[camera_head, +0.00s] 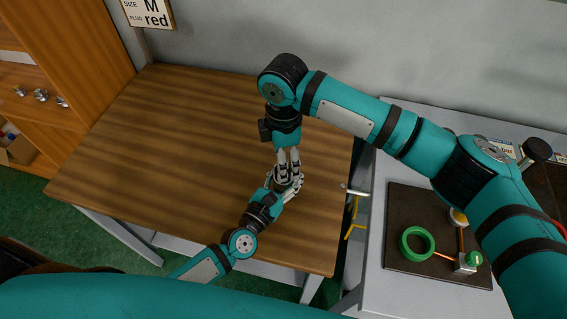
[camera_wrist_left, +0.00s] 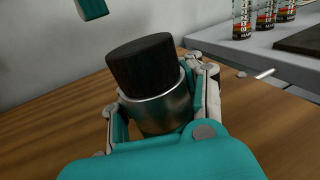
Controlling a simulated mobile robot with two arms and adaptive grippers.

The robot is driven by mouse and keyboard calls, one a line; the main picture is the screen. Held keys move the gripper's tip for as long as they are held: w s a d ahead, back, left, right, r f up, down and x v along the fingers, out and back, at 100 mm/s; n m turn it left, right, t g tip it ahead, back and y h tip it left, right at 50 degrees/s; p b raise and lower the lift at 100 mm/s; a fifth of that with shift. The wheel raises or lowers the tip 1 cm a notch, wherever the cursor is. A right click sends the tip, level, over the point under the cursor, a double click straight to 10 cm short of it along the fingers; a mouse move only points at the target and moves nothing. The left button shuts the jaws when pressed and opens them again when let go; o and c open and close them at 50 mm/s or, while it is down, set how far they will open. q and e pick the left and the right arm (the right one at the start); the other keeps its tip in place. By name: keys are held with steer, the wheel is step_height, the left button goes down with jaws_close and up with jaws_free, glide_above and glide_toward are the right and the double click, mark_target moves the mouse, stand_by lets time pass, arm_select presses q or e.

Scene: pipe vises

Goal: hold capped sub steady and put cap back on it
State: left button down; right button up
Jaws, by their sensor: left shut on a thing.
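The capped sub is a silver metal cylinder (camera_wrist_left: 160,108) in the left wrist view. A black, rough-sided cap (camera_wrist_left: 145,63) sits on its top end. My left gripper (camera_wrist_left: 160,95) is shut around the metal body below the cap; the sub looks slightly tilted in that view. In the head view my left gripper (camera_head: 284,187) is over the right part of the wooden table, and the sub is mostly hidden there. My right gripper (camera_head: 288,163) points down at my left gripper, very near it. Whether its fingers touch the cap or hold anything cannot be told.
The wooden table (camera_head: 185,130) is clear to the left. At right, a grey bench (camera_head: 375,235) bears a dark mat (camera_head: 400,205) with a green ring (camera_head: 416,244) and a small green-topped block (camera_head: 466,262). Several cans (camera_wrist_left: 265,15) stand on it. A sign (camera_head: 148,14) hangs behind.

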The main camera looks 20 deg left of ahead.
mark_target(283, 184)
steer(key=shift+r+m, duration=0.6)
steer(key=shift+r, duration=1.2)
steer(key=shift+c, duration=0.4)
steer(key=shift+f, duration=0.15)
steer(key=shift+f, duration=3.9)
steer(key=shift+c, duration=0.4)
steer(key=c, duration=0.9)
steer(key=o, duration=1.1)
steer(key=shift+c, duration=0.2)
